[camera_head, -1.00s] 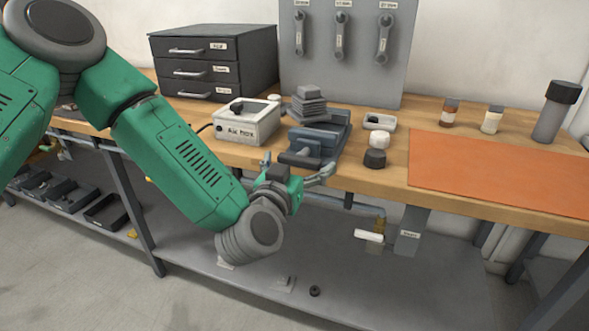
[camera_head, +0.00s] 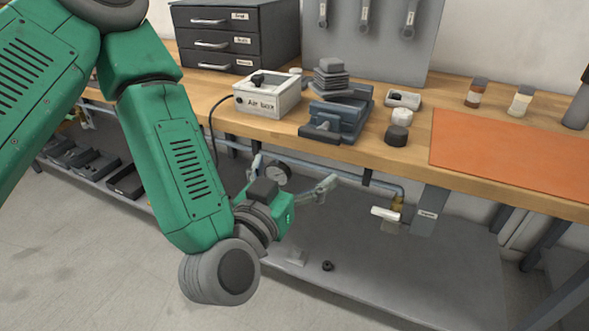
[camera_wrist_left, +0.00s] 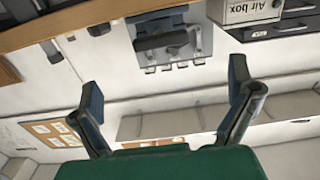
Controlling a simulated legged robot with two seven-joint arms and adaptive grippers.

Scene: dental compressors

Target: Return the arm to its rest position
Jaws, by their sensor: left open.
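My green left arm (camera_head: 180,160) comes in from the left in the head view and hangs in front of the bench. Its left gripper (camera_head: 291,176) is below the bench's front edge, with its fingers spread and nothing between them. In the left wrist view the two dark fingers of the gripper (camera_wrist_left: 168,86) stand wide apart and empty. My right arm and gripper are not in view.
The wooden bench (camera_head: 395,168) carries an air box (camera_head: 267,97), a dark vise (camera_head: 337,118), a drawer cabinet (camera_head: 235,40) and an orange mat (camera_head: 510,150). A pipe with a white-handled valve (camera_head: 386,213) runs under it. A grey lower shelf (camera_head: 400,270) lies below.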

